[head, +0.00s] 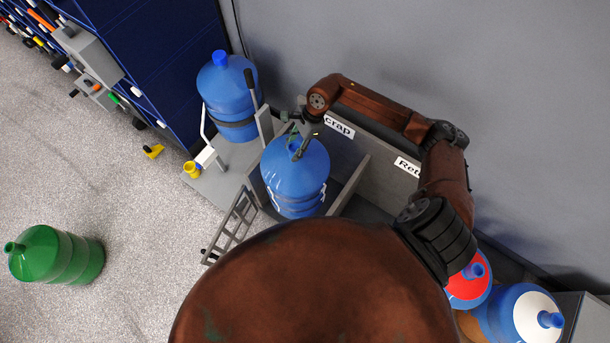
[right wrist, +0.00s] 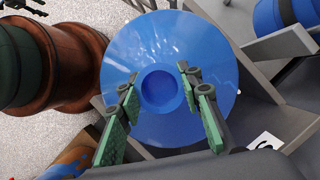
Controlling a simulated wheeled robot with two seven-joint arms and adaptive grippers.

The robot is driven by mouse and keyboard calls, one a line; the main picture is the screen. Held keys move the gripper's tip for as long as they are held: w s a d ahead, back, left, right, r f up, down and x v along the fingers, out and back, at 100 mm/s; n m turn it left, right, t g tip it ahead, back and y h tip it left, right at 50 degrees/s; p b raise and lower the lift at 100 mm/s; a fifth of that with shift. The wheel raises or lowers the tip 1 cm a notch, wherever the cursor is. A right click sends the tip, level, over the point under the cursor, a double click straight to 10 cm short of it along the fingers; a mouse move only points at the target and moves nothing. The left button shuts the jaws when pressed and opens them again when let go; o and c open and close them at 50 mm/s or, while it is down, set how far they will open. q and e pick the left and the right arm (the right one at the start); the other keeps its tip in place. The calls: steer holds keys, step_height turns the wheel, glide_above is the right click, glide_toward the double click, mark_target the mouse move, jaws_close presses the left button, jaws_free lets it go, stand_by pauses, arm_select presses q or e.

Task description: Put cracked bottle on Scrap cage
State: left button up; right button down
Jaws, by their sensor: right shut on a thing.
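A large blue bottle (head: 295,178) stands upright in or just above the bay under the sign reading "crap", its first letter hidden, which is the Scrap cage (head: 340,127). My right gripper (head: 297,148) is shut on the bottle's neck from above. In the right wrist view the green finger pads flank the bottle's round cap (right wrist: 161,91). I cannot see a crack on it, nor tell whether its base touches the cage floor. My left gripper is not in view.
Another blue bottle (head: 228,92) stands on a grey platform at left of the cage. A divider (head: 349,186) separates the Scrap bay from the "Ret" bay. A barred gate (head: 235,226) stands in front.

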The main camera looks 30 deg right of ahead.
mark_target(308, 152)
arm_select(q)
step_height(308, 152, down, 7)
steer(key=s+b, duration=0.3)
steer(key=b, duration=0.3)
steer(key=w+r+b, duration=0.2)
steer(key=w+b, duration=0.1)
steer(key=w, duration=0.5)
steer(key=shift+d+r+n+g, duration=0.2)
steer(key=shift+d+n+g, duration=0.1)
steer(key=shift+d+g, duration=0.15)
arm_select(e)
steer(key=d+f+m+t, duration=0.1)
steer(key=d+f+m, duration=0.2)
steer(key=f, duration=0.8)
steer(key=w+d+f+m+t+h, duration=0.1)
steer(key=d+f+m, duration=0.3)
steer(key=f, duration=0.7)
steer(key=shift+w+d+f+t, duration=0.15)
steer(key=shift+w+f+t, duration=0.15)
arm_select(q)
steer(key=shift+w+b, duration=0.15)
steer(key=shift+b, duration=0.15)
arm_select(e)
steer(key=shift+f, duration=0.1)
